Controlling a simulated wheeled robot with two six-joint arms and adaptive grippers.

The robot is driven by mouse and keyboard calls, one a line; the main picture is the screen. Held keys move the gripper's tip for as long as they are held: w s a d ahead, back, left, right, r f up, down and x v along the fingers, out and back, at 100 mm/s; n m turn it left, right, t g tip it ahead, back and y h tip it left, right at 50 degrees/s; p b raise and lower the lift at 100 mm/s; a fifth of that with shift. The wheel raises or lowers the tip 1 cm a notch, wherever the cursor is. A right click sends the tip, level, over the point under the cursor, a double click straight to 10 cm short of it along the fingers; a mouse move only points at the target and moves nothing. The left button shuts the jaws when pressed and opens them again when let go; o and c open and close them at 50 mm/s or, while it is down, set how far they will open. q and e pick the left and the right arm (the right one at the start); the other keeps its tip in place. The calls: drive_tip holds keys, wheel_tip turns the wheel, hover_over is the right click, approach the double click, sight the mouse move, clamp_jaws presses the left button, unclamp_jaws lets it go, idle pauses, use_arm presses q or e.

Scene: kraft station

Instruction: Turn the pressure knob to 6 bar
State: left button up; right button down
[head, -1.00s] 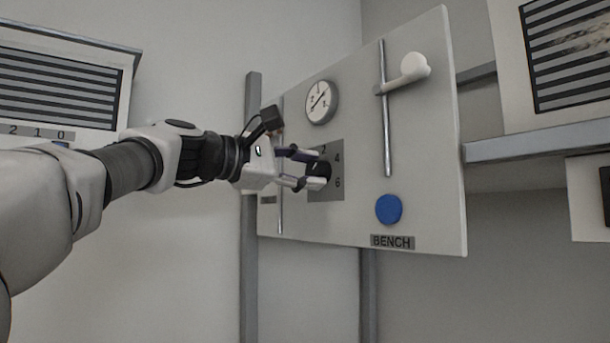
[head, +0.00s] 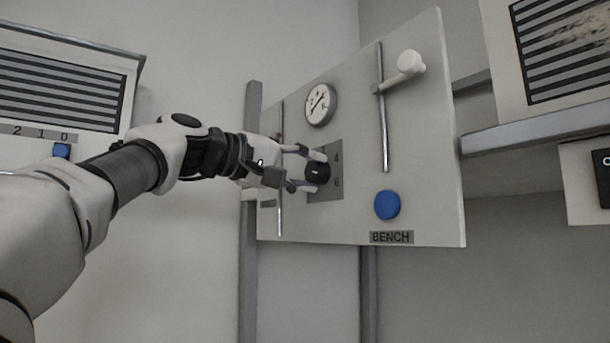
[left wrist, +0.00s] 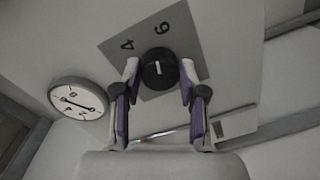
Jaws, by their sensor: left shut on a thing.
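The black pressure knob (head: 317,172) sits on a grey plate (head: 331,195) marked 4 and 6 on the panel. It also shows in the left wrist view (left wrist: 159,69), where its short white mark runs roughly toward the 6. My left gripper (head: 315,173) is shut on the knob, one finger above and one below in the head view. In the left wrist view its fingers stand at either side of the knob. A round gauge (head: 320,104) is above the plate; its reading is too small to tell. My right gripper is not in view.
Right of the plate are a vertical rod with a white lever (head: 402,66), a blue button (head: 387,205) and a BENCH label (head: 391,237). Another thin rod (head: 280,170) stands left of the plate, close to my gripper. A shelf edge (head: 535,133) juts out at right.

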use_arm(q)
drive_tip(key=shift+r+m, duration=0.1)
drive_tip(key=shift+m, duration=1.1)
drive_tip(key=shift+a+r, duration=0.1)
drive_tip(key=o, duration=0.9)
drive_tip(key=shift+c, duration=0.2)
drive_tip(key=shift+o, duration=1.4)
drive_tip(key=shift+b, duration=0.3)
drive_tip(key=shift+w+d+f, duration=0.15)
drive_tip(key=shift+d+f, duration=0.05)
drive_tip(key=v, duration=1.1)
drive_tip(key=shift+s+a, duration=0.3)
